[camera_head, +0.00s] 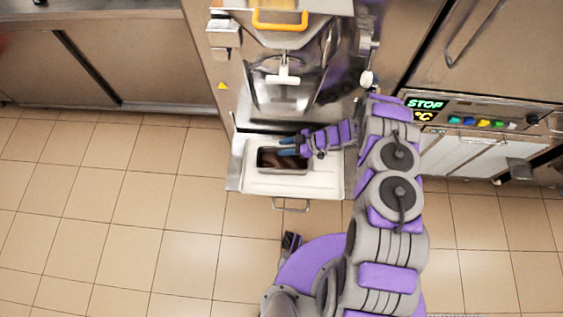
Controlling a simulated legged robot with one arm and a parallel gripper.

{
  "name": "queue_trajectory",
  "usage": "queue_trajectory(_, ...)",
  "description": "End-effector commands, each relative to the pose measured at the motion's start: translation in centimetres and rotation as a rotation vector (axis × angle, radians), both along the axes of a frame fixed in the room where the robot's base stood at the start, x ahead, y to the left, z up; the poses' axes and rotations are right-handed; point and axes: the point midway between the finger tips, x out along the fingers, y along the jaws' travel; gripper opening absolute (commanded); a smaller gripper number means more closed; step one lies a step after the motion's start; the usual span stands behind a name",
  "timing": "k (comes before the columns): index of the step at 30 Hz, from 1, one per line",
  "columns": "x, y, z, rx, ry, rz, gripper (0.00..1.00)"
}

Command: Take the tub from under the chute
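The tub (262,168) is a small metal rectangular container with dark brown contents. It stands on the white shelf (255,185) below the batch freezer's chute (284,76). My gripper (285,147) reaches in from the right, with its blue fingers at the tub's back right edge. Part of the tub's far rim is hidden behind the fingers. Whether the fingers touch or clasp the rim is too small to tell.
The freezer has an orange handle (282,20) above the chute. A metal drawer-type handle (291,206) sits at the shelf's front. Steel counters (120,50) line the back left. The tiled floor (110,220) at left is clear.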

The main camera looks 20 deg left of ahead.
Motion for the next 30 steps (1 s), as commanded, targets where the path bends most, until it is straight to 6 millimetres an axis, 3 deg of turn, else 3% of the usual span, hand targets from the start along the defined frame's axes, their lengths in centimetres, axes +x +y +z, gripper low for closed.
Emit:
queue_trajectory(3, 0.05, -0.23, 0.12, 0.002, 0.0, -0.002, 0.38)
queue_trajectory(15, 0.02, -0.14, 0.06, 0.001, 0.001, -0.001, 0.0)
queue_trajectory(30, -0.04, -0.12, -0.05, 0.0, 0.003, 0.001, 0.0)
